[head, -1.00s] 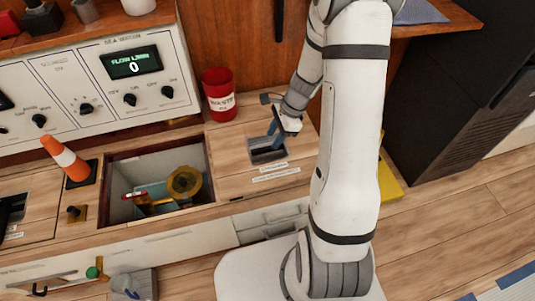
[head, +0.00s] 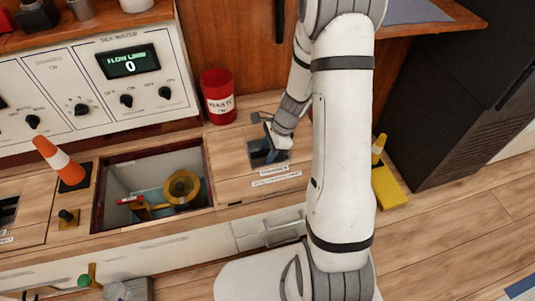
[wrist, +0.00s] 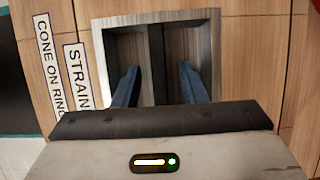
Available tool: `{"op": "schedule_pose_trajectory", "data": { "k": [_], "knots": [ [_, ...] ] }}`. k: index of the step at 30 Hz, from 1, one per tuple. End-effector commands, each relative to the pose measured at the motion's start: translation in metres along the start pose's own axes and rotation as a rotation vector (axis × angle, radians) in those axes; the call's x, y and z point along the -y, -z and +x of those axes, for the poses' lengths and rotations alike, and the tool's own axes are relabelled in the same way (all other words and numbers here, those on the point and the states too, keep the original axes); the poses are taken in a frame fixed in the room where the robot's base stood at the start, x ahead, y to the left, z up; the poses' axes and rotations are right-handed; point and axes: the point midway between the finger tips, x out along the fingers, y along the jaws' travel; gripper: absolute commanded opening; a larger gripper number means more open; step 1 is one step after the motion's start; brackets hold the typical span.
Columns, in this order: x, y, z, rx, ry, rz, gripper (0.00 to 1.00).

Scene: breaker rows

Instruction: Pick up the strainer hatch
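The strainer hatch (head: 232,163) is a light wood panel right of the open well, lying flat in the counter. It has a recessed metal pull with a dark bar across it, which shows in the wrist view (wrist: 157,50). My gripper (head: 268,150) is down at this recess. In the wrist view my gripper (wrist: 158,82) has its two blue fingers apart, one on each side of the bar, with visible gaps between fingers and bar. The lower part of the recess is hidden by the gripper body.
The open well (head: 113,165) holds a brass-coloured round fitting (head: 182,188). An orange cone (head: 58,160) stands left of it. A red waste bin (head: 217,97) stands close behind the hatch. A yellow block (head: 388,186) is at the right on the floor. A control panel (head: 85,88) backs the counter.

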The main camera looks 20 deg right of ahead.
Motion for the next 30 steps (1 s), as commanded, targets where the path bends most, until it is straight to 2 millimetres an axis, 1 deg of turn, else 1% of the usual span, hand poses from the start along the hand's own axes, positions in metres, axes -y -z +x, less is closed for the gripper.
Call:
{"op": "schedule_pose_trajectory", "data": {
  "k": [2, 3, 15, 17, 30],
  "knots": [
    [0.0000, 0.0008, 0.0015, 0.000, 0.000, 0.001, 0.38],
    [0.0000, 0.0009, 0.0013, 0.000, 0.000, 0.001, 0.37],
    [-0.0002, 0.0011, 0.0011, 0.000, 0.000, 0.001, 0.04],
    [-0.0002, 0.0011, 0.0011, 0.000, 0.000, 0.001, 0.00],
    [-0.0003, 0.0007, 0.0012, 0.001, -0.001, 0.001, 0.00]
  ]
}}
